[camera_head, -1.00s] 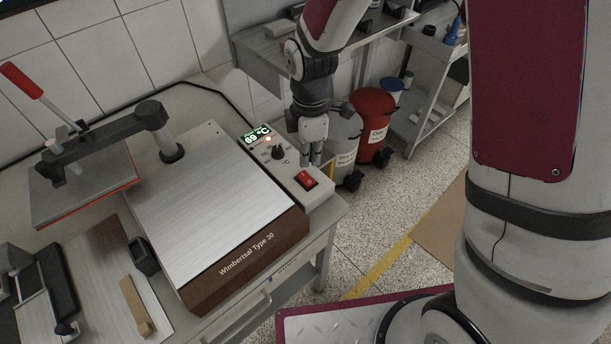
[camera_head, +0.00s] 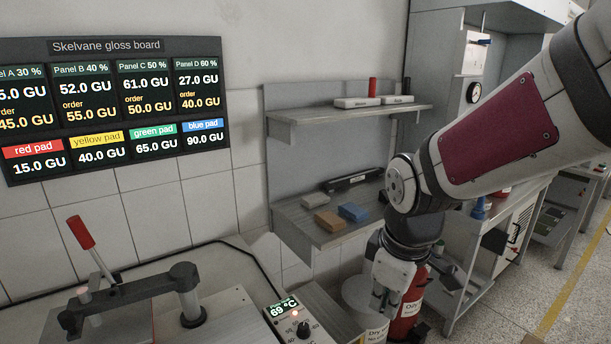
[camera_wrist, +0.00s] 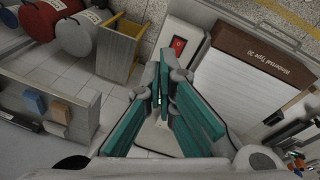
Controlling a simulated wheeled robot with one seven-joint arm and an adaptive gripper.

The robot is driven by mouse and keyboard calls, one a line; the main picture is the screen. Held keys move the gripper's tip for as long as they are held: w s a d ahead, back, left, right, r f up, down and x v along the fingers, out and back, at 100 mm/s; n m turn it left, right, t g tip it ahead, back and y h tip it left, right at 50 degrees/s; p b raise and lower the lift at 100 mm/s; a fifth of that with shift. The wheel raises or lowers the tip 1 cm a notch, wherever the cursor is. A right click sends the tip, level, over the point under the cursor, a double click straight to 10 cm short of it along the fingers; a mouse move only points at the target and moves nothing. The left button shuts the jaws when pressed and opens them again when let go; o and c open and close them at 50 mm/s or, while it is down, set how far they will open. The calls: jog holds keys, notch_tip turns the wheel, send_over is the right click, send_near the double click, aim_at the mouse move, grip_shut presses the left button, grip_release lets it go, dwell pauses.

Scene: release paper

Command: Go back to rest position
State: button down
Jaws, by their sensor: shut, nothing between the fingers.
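My gripper (camera_head: 381,299) hangs from my raised arm in the head view, pointing down, to the right of the heat press and in front of the bins. In the wrist view my gripper (camera_wrist: 162,92) shows its green-lined fingers closed together at the tips, with nothing between them. Beyond the fingertips lies the press's control box with the red switch (camera_wrist: 178,43). The control panel (camera_head: 291,313) reads 69 °C in the head view.
The Skelvane gloss board (camera_head: 118,108) hangs on the wall. A lower shelf (camera_head: 325,238) holds a brown block (camera_head: 329,221) and a blue block (camera_head: 353,212). The red bin (camera_head: 408,313) and grey bin (camera_head: 362,293) stand behind my gripper. A red-handled lever (camera_head: 81,232) rises at left.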

jog(key=s+d+r+m+t, duration=0.1)
jog(key=s+d+r+m, duration=0.2)
jog(key=s+r+m, duration=0.2)
jog(key=s+d+r+m+t, duration=0.2)
jog(key=s+r+m, duration=0.3)
jog(key=s, duration=0.3)
jog(key=shift+s+d+r+m, duration=0.3)
jog(key=shift+d+m, duration=0.1)
jog(key=shift+d, duration=0.05)
